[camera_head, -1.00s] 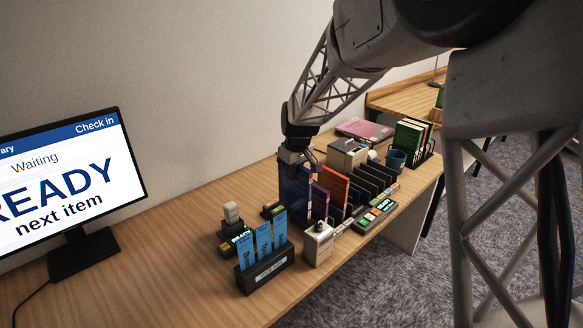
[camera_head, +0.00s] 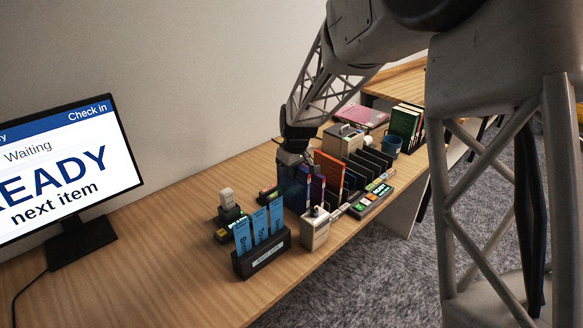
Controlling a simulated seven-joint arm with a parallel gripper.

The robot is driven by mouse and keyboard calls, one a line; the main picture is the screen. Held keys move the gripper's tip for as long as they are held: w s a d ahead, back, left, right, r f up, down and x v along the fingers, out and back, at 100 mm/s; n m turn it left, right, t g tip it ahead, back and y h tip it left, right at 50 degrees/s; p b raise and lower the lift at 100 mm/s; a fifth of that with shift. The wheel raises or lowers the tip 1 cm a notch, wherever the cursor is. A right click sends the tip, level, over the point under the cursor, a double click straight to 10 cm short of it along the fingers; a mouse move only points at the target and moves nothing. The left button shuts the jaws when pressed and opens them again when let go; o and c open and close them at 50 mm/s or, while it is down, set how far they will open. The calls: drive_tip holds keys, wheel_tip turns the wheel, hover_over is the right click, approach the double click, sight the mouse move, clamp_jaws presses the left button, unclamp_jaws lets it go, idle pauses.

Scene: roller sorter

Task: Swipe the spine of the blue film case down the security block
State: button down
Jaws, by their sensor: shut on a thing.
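My gripper (camera_head: 294,163) points down over the middle of the desk, shut on the dark blue film case (camera_head: 288,192). The case hangs upright below the fingers, in front of the left end of a row of upright cases. A small cream block with a dark top (camera_head: 314,231) stands at the desk's front edge, just in front and to the right of the held case. It may be the security block, but I cannot read a label on it. I cannot tell whether the case touches it. The fingertips are dark and small, and the spine's exact facing is unclear.
A dark holder (camera_head: 262,263) with blue cards stands at front left. A small grey device (camera_head: 229,207) is behind it. Orange (camera_head: 329,171) and black cases stand right of my gripper, with a button strip (camera_head: 371,200) in front. The left desk is clear up to the monitor (camera_head: 62,170).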

sight(290, 185)
drive_tip(key=shift+f, duration=2.35)
drive_tip(key=shift+w+a+f, duration=0.1)
drive_tip(key=shift+w+a, duration=0.05)
drive_tip(key=shift+w+a, duration=0.55)
drive_tip(key=shift+r, duration=6.05)
drive_tip(key=shift+w, duration=0.1)
